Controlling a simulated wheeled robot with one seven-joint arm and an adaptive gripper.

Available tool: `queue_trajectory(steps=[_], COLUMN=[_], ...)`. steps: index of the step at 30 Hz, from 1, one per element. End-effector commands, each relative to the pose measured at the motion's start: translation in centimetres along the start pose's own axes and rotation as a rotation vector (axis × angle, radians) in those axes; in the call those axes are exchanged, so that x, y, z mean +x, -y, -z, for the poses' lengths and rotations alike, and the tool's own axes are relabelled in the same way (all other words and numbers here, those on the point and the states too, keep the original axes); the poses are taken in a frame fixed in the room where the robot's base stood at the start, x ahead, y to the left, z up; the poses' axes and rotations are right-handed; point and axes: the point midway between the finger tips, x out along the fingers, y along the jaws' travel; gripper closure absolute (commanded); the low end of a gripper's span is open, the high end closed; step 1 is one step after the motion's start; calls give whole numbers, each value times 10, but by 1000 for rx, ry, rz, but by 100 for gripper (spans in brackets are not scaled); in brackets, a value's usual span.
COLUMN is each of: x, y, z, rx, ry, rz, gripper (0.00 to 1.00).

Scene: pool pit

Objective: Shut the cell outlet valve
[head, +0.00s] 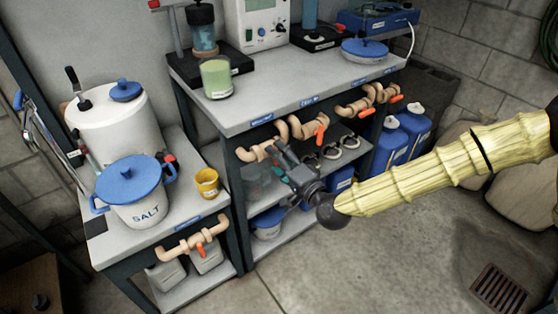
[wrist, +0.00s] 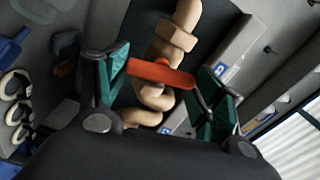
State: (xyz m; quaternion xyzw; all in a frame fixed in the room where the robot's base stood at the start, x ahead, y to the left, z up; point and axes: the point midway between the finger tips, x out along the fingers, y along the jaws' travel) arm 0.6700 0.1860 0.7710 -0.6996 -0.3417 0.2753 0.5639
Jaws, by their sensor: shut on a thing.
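My gripper (head: 277,152) is at the left tan pipe (head: 247,155) under the front edge of the tall bench. In the wrist view my gripper (wrist: 160,82) has its green-padded fingers on both ends of an orange valve handle (wrist: 160,74). The handle lies across the tan pipe (wrist: 175,38) in that view. In the head view this handle is hidden behind my gripper. A second valve with an orange handle (head: 320,135) is just to the right, and another orange handle (head: 396,99) is further right. The bench labels are too small to read surely.
A lower bench (head: 110,255) at left holds a SALT pot (head: 140,210), a white pot (head: 105,135) and a yellow cup (head: 207,183). Its own orange valve (head: 200,250) is below. Blue containers (head: 390,145) stand right of the tall bench. The floor in front is clear.

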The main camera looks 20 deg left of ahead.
Motion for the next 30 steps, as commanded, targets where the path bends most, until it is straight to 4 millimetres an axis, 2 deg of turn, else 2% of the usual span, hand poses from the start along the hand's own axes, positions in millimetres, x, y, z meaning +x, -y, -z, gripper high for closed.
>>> queue_trajectory(steps=[12, 29, 30], x=[0, 0, 0], y=[-2, -1, -1], z=[1, 1, 1], rx=[199, 231, 231], ry=[-2, -2, -2], rz=[0, 0, 0], gripper=[56, 56, 31])
